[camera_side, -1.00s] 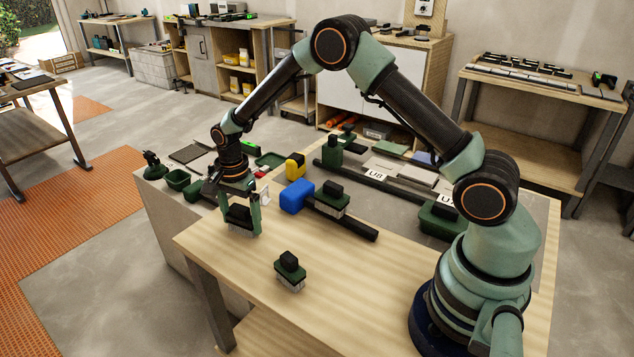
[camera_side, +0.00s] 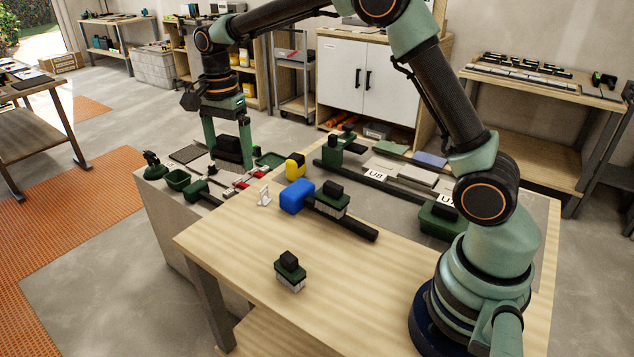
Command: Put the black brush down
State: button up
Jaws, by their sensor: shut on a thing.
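My gripper (camera_side: 229,160) is at the upper left, its green fingers pointing down. It is shut on the black brush (camera_side: 228,148), a dark block between the fingers. The brush is held up in the air, over the far left end of the work table in the picture. Its underside is hard to make out. Two other brushes with black grips and green bodies are in view: one (camera_side: 290,270) stands on the bare wood at the front, and one (camera_side: 332,199) stands by the dark bar.
A blue block (camera_side: 297,196), a yellow item (camera_side: 295,167) and a small white piece (camera_side: 264,196) are near the table's middle. A long dark bar (camera_side: 355,222) crosses the table. The front wood (camera_side: 350,290) is mostly clear.

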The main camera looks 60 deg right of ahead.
notch_tip(320, 180, up, 2)
jog(key=shift+r, duration=0.1)
jog(key=s+d+r, duration=0.2)
jog(key=s+d, duration=0.2)
jog(key=d, duration=0.5)
jog(key=m, duration=0.2)
send_over(395, 214)
jog(key=f, duration=0.2)
notch_tip(395, 214, down, 19)
jog(key=shift+f, duration=0.1)
jog(key=shift+f, duration=0.15)
jog(key=o, duration=1.6)
